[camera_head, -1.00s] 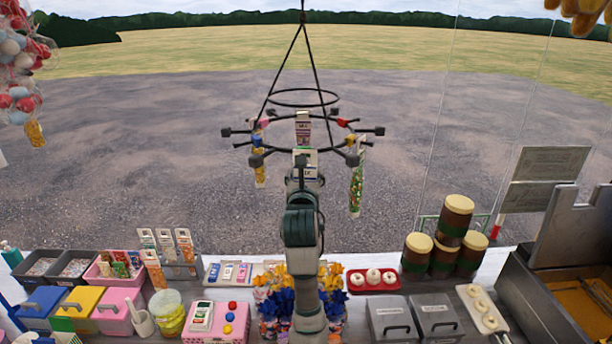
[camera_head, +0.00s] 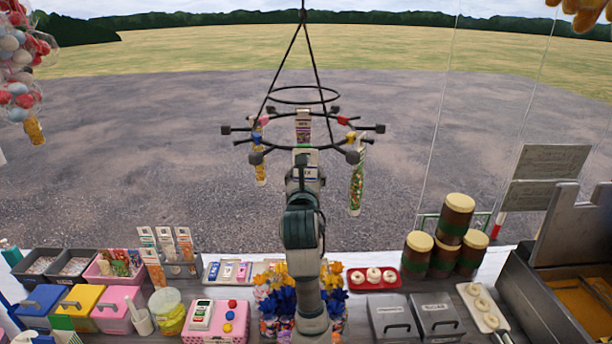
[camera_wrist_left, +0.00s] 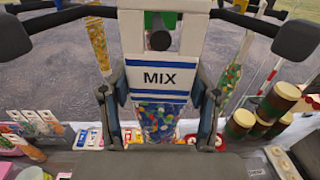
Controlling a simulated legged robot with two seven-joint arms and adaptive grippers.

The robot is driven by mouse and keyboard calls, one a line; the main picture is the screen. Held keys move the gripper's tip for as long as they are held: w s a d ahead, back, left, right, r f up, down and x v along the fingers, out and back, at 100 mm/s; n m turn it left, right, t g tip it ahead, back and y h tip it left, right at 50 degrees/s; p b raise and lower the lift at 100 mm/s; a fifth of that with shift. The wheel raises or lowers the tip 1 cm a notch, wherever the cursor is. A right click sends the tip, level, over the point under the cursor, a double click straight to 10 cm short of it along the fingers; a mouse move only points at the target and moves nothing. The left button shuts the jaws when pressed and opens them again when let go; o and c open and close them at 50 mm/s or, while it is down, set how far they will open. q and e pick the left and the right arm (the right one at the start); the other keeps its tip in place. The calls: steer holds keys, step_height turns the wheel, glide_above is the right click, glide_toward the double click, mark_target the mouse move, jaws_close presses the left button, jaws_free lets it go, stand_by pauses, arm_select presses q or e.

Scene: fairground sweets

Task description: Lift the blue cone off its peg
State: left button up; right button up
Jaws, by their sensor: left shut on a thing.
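The blue cone (camera_wrist_left: 160,118) is a clear bag of mostly blue sweets under a white header with blue bands and the word MIX. In the head view its white header (camera_head: 307,155) shows just beyond my left gripper (camera_head: 305,176). In the left wrist view my left gripper (camera_wrist_left: 158,100) is shut on it, one finger at each side. The black round end of its peg (camera_wrist_left: 160,41) shows in the opening at the top of the header, so the cone appears still around the peg. My right gripper is not in view.
A black hanging ring rack (camera_head: 303,90) carries knob-ended pegs. A yellow-filled pack (camera_head: 260,168) hangs left and a green one (camera_head: 356,185) right, both close to my gripper. The counter below holds flower bunches (camera_head: 275,298), a pink box (camera_head: 232,325) and brown jars (camera_head: 455,220).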

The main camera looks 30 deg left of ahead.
arm_select(q)
steer(key=shift+b+v, duration=0.5)
steer(key=shift+v, duration=1.3)
steer(key=shift+w+d, duration=0.1)
steer(key=shift+s+d+f+n+g+y+b, duration=0.1)
steer(key=shift+s+d+n+g+y+b, duration=0.15)
steer(key=shift+s+d+y+b, duration=0.25)
steer(key=shift+s+d+f+n+g+y+b, duration=0.1)
steer(key=shift+s+d+n+g+y+b, duration=0.15)
steer(key=shift+s, duration=0.4)
steer(key=shift+s+d+r, duration=0.2)
steer(key=shift+s+d, duration=0.05)
steer(key=shift+s, duration=0.05)
steer(key=shift+f, duration=0.1)
